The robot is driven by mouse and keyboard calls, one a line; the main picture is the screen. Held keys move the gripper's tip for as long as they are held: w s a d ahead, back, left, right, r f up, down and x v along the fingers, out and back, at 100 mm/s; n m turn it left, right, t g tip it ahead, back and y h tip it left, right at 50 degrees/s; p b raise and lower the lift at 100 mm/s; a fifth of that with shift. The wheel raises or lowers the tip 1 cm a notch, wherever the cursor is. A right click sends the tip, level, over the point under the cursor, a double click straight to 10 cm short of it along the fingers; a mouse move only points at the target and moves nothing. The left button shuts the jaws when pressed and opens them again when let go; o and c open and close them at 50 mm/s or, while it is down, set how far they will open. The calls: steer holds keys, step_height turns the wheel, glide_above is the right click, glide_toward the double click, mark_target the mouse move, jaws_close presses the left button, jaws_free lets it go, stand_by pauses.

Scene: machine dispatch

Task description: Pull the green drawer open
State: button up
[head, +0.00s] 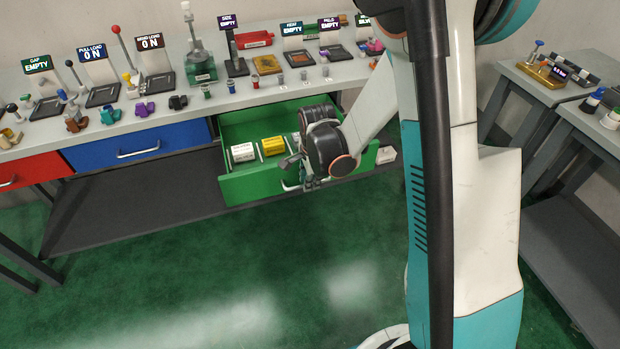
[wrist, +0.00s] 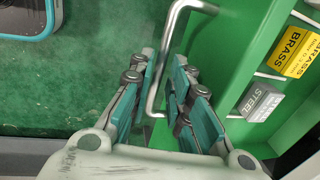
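The green drawer (head: 262,185) is pulled well out of the bench in the head view, with its inside in sight. Its pale metal bar handle is on the front panel and is partly hidden by my gripper (head: 308,182). In the wrist view the handle (wrist: 178,22) runs between the two fingers of my gripper (wrist: 165,65). The green drawer's inside (wrist: 228,75) shows on the right of the wrist view.
In the drawer lie a yellow brass box (head: 273,146) and a pale steel box (head: 243,153). A blue drawer (head: 136,146) and a red drawer (head: 35,172) are shut to the left. The bench top (head: 222,96) is crowded. The green floor in front is clear.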

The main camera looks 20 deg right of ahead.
step_height(320, 180, up, 12)
steer(key=s, duration=0.2)
stand_by(0.7)
steer(key=shift+s+f, duration=0.1)
steer(key=s+r+n+t, duration=0.2)
steer(key=s+r+n, duration=0.4)
steer(key=s+n, duration=0.3)
steer(key=s+r+n+t, duration=0.3)
steer(key=s+r+n, duration=0.3)
steer(key=s+n, duration=0.2)
steer(key=shift+s+a+n, duration=0.15)
steer(key=shift+s+n, duration=0.25)
steer(key=shift+s, duration=0.75)
